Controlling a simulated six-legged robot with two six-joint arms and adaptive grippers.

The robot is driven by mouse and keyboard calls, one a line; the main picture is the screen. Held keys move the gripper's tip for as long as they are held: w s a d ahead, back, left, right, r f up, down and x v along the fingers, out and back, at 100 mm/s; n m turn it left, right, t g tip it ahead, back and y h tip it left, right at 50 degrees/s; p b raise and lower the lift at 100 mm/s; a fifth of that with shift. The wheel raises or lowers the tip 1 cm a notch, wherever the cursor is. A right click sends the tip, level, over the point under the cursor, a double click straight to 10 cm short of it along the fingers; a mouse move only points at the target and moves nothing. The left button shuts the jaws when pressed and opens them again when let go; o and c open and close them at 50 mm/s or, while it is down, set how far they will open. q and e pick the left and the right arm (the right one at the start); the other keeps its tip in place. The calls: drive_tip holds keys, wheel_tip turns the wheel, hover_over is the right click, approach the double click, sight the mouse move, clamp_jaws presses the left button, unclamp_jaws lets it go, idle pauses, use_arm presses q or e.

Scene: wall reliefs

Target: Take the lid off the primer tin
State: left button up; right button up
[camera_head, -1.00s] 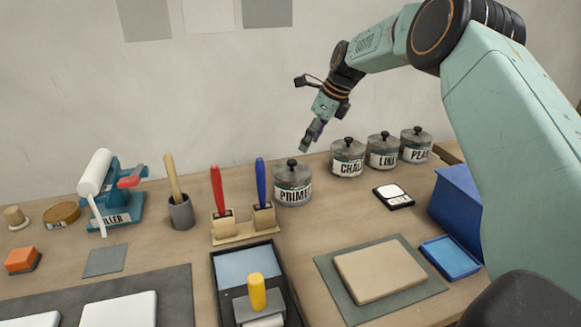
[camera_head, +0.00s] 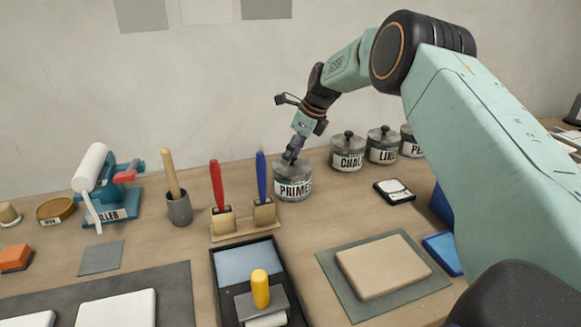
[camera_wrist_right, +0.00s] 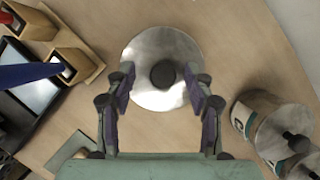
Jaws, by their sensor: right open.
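The primer tin (camera_head: 293,190) stands on the bench near the wall, a grey tin with a white PRIMER label. Its round metal lid (camera_wrist_right: 150,90) is on it, seen from above in the right wrist view, with a black knob (camera_wrist_right: 163,75) in the middle. My right gripper (camera_head: 288,160) is right over the tin, pointing down. In the right wrist view its two fingers (camera_wrist_right: 164,88) are apart, one on each side of the knob, with gaps between them and it. The gripper hides the knob in the head view. My left gripper is not in view.
The chalk tin (camera_head: 347,155) and other lidded tins stand to the right. A brush rack (camera_head: 235,228) with red- and blue-handled brushes is close at the left. A small scale (camera_head: 395,192) lies right; a tan block (camera_head: 382,266) lies in front.

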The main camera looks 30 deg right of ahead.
drive_tip(key=shift+s+d, duration=0.1)
drive_tip(key=shift+d, duration=0.2)
drive_tip(key=shift+c, duration=0.5)
drive_tip(key=shift+w+a, duration=0.2)
drive_tip(key=c, duration=0.4)
drive_tip(key=shift+s+d, duration=0.15)
drive_tip(key=c, duration=0.5)
clamp_jaws()
